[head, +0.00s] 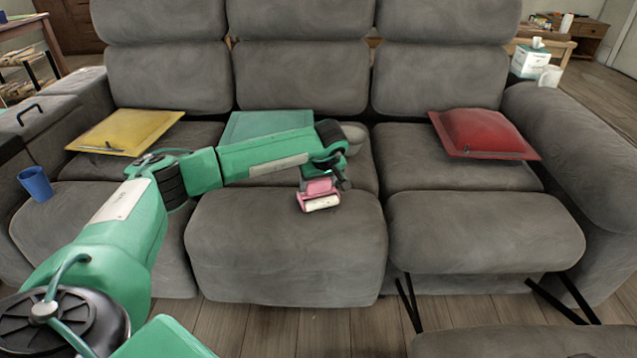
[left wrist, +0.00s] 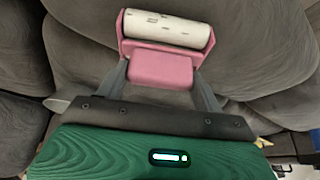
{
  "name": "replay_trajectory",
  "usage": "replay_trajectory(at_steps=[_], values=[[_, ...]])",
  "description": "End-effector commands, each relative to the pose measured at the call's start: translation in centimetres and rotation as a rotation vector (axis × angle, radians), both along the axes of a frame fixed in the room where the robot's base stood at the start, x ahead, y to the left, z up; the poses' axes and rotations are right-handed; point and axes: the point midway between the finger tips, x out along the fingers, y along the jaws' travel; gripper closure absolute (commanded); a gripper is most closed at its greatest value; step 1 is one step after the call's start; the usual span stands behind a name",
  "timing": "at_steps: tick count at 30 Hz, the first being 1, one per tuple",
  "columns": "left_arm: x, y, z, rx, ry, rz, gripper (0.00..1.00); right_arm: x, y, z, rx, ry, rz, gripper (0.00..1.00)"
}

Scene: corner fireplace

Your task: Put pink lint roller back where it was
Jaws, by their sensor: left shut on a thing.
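The pink lint roller (head: 318,195) with its white roll is at the front of the middle sofa seat in the head view. My left gripper (head: 322,180) comes from the left and is shut on it. In the left wrist view the lint roller (left wrist: 165,48) sits between the two fingers of the left gripper (left wrist: 163,78), with its white roll pointing away from the hand. I cannot tell whether the roller touches the cushion. The grey sofa (head: 285,250) fills most of the head view. My right gripper is not in view.
A yellow cushion (head: 125,131) lies on the left seat, a teal cushion (head: 265,124) behind my arm, and a red cushion (head: 485,133) on the right seat. A blue cup (head: 36,184) is at the left. A tissue box (head: 530,62) and white mug (head: 550,76) stand at the right.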

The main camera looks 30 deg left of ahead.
Motion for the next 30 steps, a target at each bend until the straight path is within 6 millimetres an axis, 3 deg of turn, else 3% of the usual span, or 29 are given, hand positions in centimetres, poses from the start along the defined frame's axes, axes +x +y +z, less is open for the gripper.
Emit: replay_trajectory(at_steps=[6,7,10,20,23,30], values=[[0.0,0.0,-0.2,0.000,0.000,0.000,0.53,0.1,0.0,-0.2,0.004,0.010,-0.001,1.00],[0.0,0.0,-0.2,0.000,0.000,0.000,0.28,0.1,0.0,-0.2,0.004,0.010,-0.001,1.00],[0.0,0.0,-0.2,0.000,0.000,0.000,0.10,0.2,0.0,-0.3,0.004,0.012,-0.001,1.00],[0.0,0.0,0.2,-0.001,-0.001,0.000,0.10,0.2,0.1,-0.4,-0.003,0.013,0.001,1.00],[-0.2,-0.4,1.4,-0.001,-0.003,-0.002,0.10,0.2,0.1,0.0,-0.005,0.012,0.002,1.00],[-1.3,-2.0,6.1,-0.001,-0.004,-0.004,0.10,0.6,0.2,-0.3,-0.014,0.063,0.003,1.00]])
